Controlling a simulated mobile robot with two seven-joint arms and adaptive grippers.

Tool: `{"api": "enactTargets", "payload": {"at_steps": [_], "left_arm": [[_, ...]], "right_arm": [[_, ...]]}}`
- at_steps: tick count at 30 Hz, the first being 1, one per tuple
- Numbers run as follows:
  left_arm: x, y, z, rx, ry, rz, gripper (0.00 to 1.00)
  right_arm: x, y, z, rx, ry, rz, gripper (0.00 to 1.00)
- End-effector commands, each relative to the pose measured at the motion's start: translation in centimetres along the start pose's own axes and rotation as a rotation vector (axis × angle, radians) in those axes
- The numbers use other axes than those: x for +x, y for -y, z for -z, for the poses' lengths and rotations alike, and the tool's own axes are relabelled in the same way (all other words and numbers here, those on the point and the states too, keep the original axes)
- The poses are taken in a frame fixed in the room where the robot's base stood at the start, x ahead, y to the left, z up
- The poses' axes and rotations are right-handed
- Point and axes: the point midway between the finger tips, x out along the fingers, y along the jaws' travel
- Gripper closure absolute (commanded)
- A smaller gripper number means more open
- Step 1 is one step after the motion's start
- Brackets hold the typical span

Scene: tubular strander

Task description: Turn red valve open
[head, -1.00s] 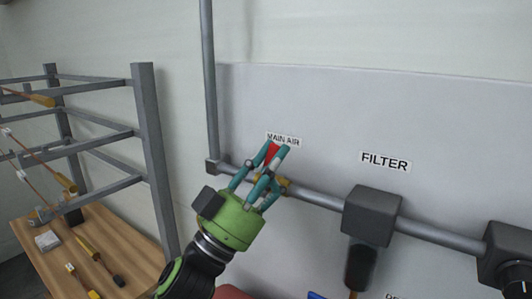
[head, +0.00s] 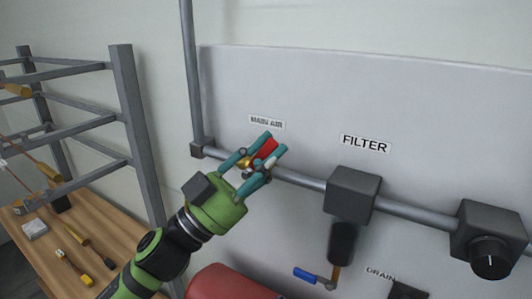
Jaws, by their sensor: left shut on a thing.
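The red valve handle (head: 267,147) sits on the grey pipe under the MAIN AIR label (head: 267,123). Its brass body (head: 246,163) shows partly between my fingers. My left gripper (head: 268,153) comes from the lower left, with its teal fingers on either side of the red handle, shut on it. The fingers hide part of the handle and the valve body. My right gripper is not in view.
The grey pipe (head: 302,180) runs right to a filter (head: 353,194) and a box with a black knob (head: 491,257). A blue-handled drain valve (head: 305,274) and a red tank (head: 225,284) are below. A metal rack (head: 137,130) and wooden table (head: 92,240) stand left.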

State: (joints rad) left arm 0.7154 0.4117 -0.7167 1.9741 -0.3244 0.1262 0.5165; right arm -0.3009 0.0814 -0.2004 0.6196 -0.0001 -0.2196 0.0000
Motion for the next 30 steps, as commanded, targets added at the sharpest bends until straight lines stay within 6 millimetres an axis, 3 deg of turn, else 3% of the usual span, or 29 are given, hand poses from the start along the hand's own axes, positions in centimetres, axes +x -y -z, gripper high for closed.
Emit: {"api": "enactTargets", "payload": {"at_steps": [2,3,4,5,30], "left_arm": [[-0.05,0.09,-0.29,0.0,0.008,0.003,1.0],[-0.05,0.08,-0.29,0.0,0.008,0.003,0.65],[-0.05,0.09,-0.29,0.0,0.008,0.003,0.53],[-0.05,0.08,-0.3,0.0,0.008,0.003,0.47],[-0.05,0.08,-0.23,-0.003,0.006,0.006,0.47]], "right_arm": [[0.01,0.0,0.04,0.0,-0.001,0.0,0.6],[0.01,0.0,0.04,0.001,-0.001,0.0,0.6],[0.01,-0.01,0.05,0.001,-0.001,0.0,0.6],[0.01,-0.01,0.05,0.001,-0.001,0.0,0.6],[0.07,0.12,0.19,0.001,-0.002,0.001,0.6]]}}
